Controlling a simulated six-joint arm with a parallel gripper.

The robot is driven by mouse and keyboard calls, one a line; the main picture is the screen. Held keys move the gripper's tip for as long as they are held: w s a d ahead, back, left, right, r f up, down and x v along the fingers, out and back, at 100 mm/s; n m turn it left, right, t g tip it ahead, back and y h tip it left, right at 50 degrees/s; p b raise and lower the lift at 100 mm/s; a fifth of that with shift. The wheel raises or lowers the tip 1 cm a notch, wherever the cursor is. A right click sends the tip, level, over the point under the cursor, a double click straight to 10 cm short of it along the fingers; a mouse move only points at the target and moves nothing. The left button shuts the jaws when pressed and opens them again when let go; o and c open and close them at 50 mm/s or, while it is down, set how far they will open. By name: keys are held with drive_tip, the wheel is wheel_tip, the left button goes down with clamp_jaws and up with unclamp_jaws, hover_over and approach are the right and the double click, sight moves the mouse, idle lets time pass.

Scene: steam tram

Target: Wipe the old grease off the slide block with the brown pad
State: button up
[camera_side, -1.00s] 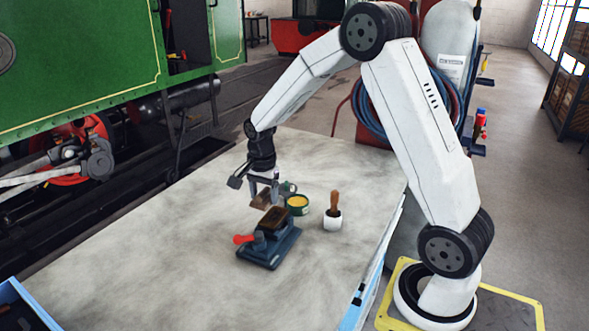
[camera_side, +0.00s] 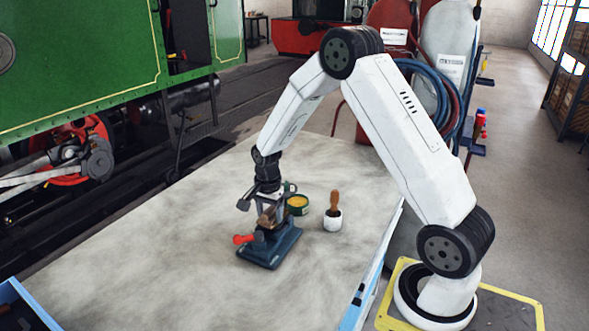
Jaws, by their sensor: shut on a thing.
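The slide block (camera_side: 283,222) sits on top of a dark blue vice-like fixture (camera_side: 268,250) with a red handle (camera_side: 243,239), on the worktop. Its top is largely hidden behind my gripper (camera_side: 271,215). My gripper is shut on the brown pad (camera_side: 267,216), which is right at the top of the block. I cannot tell whether the pad touches it. How much grease shows on the block cannot be made out.
A green tin with yellow contents (camera_side: 298,204) stands just behind the fixture. A white pot with a wooden-handled brush (camera_side: 333,218) stands to its right. The worktop (camera_side: 150,245) is clear at left and front. A blue tray (camera_side: 22,308) is at the lower left.

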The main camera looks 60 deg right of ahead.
drive_tip(key=shift+w+d+f, duration=0.1)
drive_tip(key=shift+d, duration=3.05)
drive_tip(key=shift+s+a, duration=0.2)
drive_tip(key=shift+a, duration=4.1)
drive_tip(key=shift+d+r, duration=0.1)
drive_tip(key=shift+r, duration=4.1)
drive_tip(key=shift+f, duration=0.1)
